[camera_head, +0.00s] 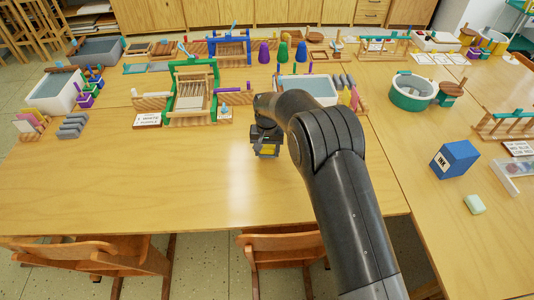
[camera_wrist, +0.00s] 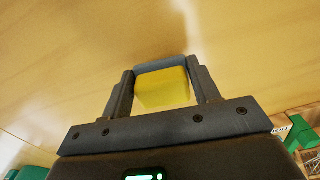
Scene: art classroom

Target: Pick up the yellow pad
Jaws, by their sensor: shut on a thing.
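A yellow pad (camera_wrist: 162,90) with a grey-blue edge sits between the two fingers in the wrist view. My gripper (camera_wrist: 162,84) is shut on it, one finger along each side. In the head view my gripper (camera_head: 267,146) is over the near wooden table, and a small part of the yellow pad (camera_head: 268,151) shows under it. My gripper and arm hide most of the pad there. I cannot tell for sure whether it touches the table.
The near table's front (camera_head: 150,190) is clear. A blue ink box (camera_head: 455,160) and pale green block (camera_head: 474,204) are right. Chairs (camera_head: 283,247) stand at the front edge.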

